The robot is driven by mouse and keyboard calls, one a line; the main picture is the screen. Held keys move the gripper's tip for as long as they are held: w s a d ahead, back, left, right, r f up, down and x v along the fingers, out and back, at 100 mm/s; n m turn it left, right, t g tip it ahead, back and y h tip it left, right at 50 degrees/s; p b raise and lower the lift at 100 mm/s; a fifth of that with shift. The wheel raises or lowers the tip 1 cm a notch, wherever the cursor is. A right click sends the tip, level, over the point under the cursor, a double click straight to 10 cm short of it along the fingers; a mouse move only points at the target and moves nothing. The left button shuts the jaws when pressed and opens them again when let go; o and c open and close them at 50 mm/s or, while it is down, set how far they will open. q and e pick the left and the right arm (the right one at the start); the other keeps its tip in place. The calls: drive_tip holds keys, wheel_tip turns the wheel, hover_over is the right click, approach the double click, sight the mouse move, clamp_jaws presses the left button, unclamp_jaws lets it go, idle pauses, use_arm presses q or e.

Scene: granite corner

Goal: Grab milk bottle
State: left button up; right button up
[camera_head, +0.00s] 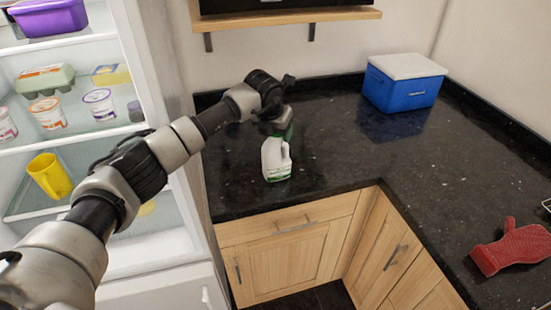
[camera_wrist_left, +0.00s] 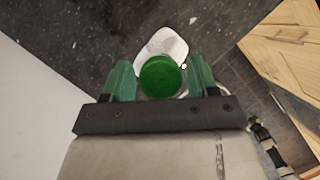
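The white milk bottle (camera_head: 276,160) stands upright near the front edge of the dark granite counter, its handle toward the right. My left gripper (camera_head: 281,131) reaches over from the left and points down at the bottle's top, hiding the cap in the head view. In the left wrist view, the green cap (camera_wrist_left: 162,77) lies between the two green fingers of the left gripper (camera_wrist_left: 161,82). Narrow gaps show beside the cap, so the gripper looks open around it. The white bottle body (camera_wrist_left: 163,44) shows beyond the cap. My right gripper is not in view.
A blue cooler with a white lid (camera_head: 404,82) stands at the back of the counter. A red oven mitt (camera_head: 512,247) lies at the right. An open fridge (camera_head: 128,60) with a yellow jug (camera_head: 50,176) is at left. A wooden shelf (camera_head: 285,18) hangs above. The counter between is clear.

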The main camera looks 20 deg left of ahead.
use_arm(q)
drive_tip(key=shift+s, duration=0.1)
clamp_jaws()
idle(0.4)
